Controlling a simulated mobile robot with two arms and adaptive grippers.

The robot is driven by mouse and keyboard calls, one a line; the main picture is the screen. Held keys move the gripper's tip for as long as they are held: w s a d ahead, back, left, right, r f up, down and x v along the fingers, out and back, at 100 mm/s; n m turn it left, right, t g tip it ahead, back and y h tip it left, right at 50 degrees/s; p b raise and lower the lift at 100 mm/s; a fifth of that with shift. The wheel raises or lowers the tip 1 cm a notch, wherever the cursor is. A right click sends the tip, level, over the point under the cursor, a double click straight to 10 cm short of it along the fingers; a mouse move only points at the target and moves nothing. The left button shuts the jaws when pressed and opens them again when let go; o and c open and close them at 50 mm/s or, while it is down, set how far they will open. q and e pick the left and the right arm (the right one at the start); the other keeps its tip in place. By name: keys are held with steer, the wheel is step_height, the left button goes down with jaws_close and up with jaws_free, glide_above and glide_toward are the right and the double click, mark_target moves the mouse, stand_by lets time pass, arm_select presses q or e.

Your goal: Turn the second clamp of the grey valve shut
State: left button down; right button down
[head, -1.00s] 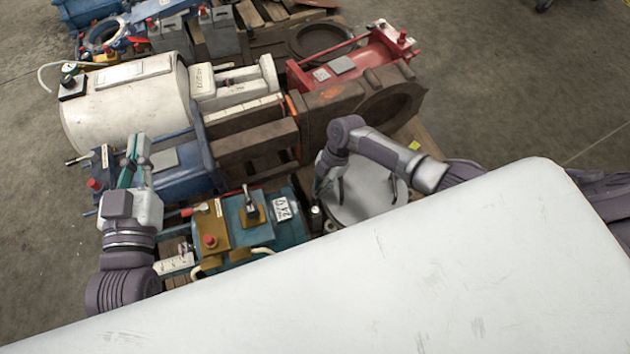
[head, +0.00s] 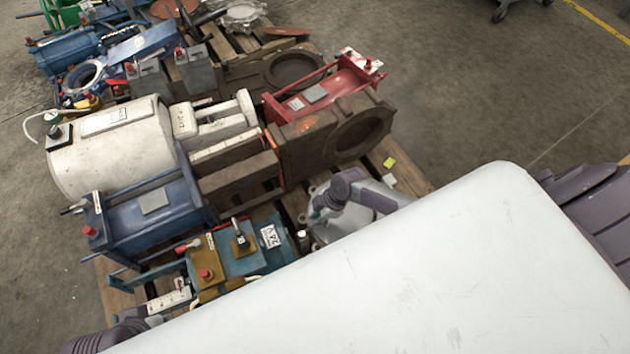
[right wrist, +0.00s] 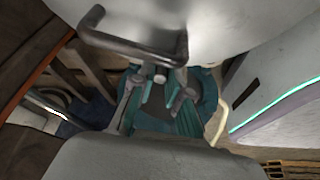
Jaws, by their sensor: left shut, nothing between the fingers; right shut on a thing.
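The grey valve (head: 372,196) lies on the pallet at lower centre in the head view, partly hidden by my white body. Its pale round face (right wrist: 215,20) fills the top of the right wrist view, with a dark bent bar (right wrist: 135,42) across it. My right gripper (right wrist: 161,76) is shut at the bar's lower edge, on a small clamp piece of the valve; which clamp I cannot tell. In the head view my right wrist reaches down over the valve's left side, its fingertips hardly visible.
A teal machine (head: 238,252) with a brown plate stands just left of the valve. A blue frame (head: 150,208), white cylinder (head: 108,150), brown housing (head: 330,135) and red part (head: 330,88) crowd the pallet (head: 405,178). Floor at the right is open.

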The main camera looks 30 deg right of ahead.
stand_by(0.5)
steer(key=c, duration=1.1)
jaws_free()
steer(key=shift+c, duration=0.2)
steer(key=v, duration=1.2)
steer(key=shift+a, duration=0.1)
